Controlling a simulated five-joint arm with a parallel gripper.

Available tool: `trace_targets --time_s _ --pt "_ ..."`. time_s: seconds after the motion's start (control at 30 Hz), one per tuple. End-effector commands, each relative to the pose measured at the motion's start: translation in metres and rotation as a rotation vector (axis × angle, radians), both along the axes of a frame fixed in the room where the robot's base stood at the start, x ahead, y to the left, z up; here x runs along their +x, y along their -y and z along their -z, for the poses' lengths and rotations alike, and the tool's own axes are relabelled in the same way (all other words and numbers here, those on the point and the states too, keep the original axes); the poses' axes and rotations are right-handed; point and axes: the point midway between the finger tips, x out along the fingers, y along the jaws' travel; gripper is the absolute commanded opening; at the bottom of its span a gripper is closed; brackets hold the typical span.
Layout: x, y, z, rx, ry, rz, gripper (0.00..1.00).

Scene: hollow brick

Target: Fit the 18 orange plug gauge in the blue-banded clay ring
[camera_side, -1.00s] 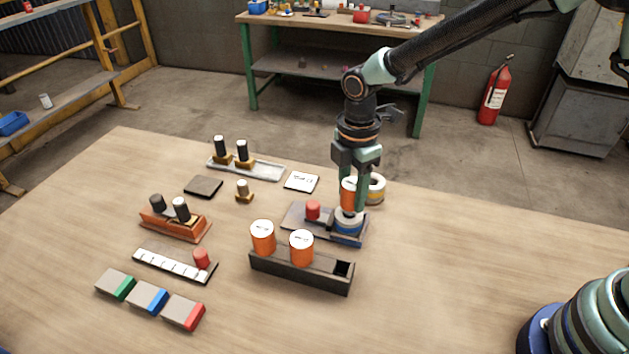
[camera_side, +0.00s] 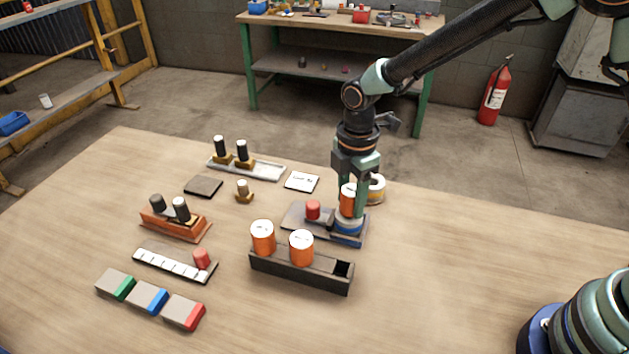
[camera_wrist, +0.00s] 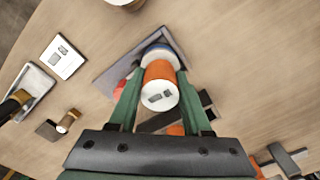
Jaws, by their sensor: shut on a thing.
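My gripper (camera_side: 350,205) is shut on an orange plug gauge (camera_side: 347,200) with a white top, held upright. It also shows between the green fingers in the wrist view (camera_wrist: 160,75). The blue-banded clay ring (camera_side: 347,226) sits on a grey plate with a blue edge (camera_side: 297,219), directly below the gauge. In the wrist view the ring (camera_wrist: 158,52) shows partly behind the gauge. The gauge's lower end meets the ring's top in the side view; how far it is inside is hidden. The number on the gauge is not readable.
A red-topped peg (camera_side: 313,210) stands on the same plate, left of my gripper. A dark rack (camera_side: 300,275) in front holds two orange gauges and has an empty slot.

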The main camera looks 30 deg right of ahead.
Motion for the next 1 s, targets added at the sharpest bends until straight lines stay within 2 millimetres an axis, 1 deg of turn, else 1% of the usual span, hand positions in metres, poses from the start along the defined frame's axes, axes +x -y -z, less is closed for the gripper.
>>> trace_targets --time_s 0.3,0.6,0.63,0.67,0.7,1.0 --pt "-0.0001 0.0000 0.0043 0.000 0.000 0.000 0.00" --pt "0.0000 0.0000 0.0046 0.000 0.000 0.000 0.00" --pt "0.0000 0.0000 0.0046 0.000 0.000 0.000 0.56" --pt "0.0000 0.0000 0.0046 0.000 0.000 0.000 0.68" --pt "0.0000 0.0000 0.0046 0.000 0.000 0.000 0.83" --pt "-0.0002 0.0001 0.0045 0.000 0.000 0.000 0.84"
